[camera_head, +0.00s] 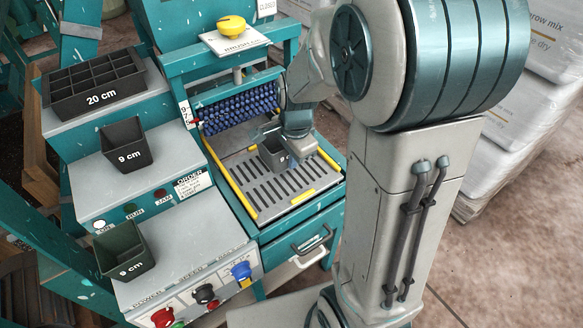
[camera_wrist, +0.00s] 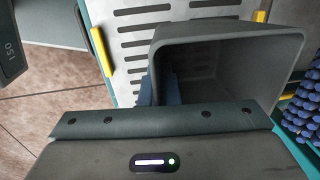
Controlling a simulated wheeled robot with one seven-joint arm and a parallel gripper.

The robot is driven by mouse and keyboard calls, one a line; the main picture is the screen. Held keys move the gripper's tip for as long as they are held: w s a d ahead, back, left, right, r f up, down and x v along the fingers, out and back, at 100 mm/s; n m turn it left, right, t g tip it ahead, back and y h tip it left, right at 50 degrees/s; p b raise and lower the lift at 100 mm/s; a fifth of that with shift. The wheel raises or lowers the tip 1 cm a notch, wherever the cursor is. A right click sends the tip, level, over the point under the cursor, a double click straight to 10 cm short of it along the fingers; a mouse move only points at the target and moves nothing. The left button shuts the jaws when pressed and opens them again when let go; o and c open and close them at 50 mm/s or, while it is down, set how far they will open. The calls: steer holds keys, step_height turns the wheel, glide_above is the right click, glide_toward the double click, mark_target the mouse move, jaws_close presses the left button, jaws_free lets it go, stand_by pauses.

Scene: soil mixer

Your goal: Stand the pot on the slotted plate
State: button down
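A small dark grey square pot (camera_head: 270,157) is at the slotted plate (camera_head: 262,188), below the blue brush roller. My gripper (camera_head: 287,147) is shut on one wall of the pot. In the wrist view the pot (camera_wrist: 262,75) shows its open mouth, with one blue fingertip (camera_wrist: 158,88) inside the wall and the other outside it. The slotted plate (camera_wrist: 130,40) lies behind the pot in that view. Whether the pot's base touches the plate cannot be told.
Two other pots marked 9 cm (camera_head: 126,145) (camera_head: 119,250) stand on the left steps, below a black 20 cm tray (camera_head: 95,84). Yellow strips (camera_head: 232,183) edge the plate. The blue brush roller (camera_head: 235,108) is close behind the pot. The plate's front is clear.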

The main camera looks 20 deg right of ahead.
mark_target(291, 177)
steer(key=shift+f+b, duration=0.5)
steer(key=shift+f, duration=1.35)
steer(key=shift+f, duration=0.1)
steer(key=shift+f, duration=0.15)
steer(key=c, duration=1.7)
jaws_free()
step_height(291, 177, up, 12)
steer(key=s+p, duration=0.1)
steer(key=p, duration=0.2)
steer(key=s+n, duration=0.4)
steer(key=s+r+n, duration=0.1)
steer(key=s+n, duration=0.3)
steer(key=n, duration=0.1)
steer(key=s+n, duration=0.4)
steer(key=n, duration=0.1)
steer(key=shift+s+d+r+t, duration=0.1)
steer(key=shift+s+r+t, duration=0.2)
steer(key=shift+s, duration=0.1)
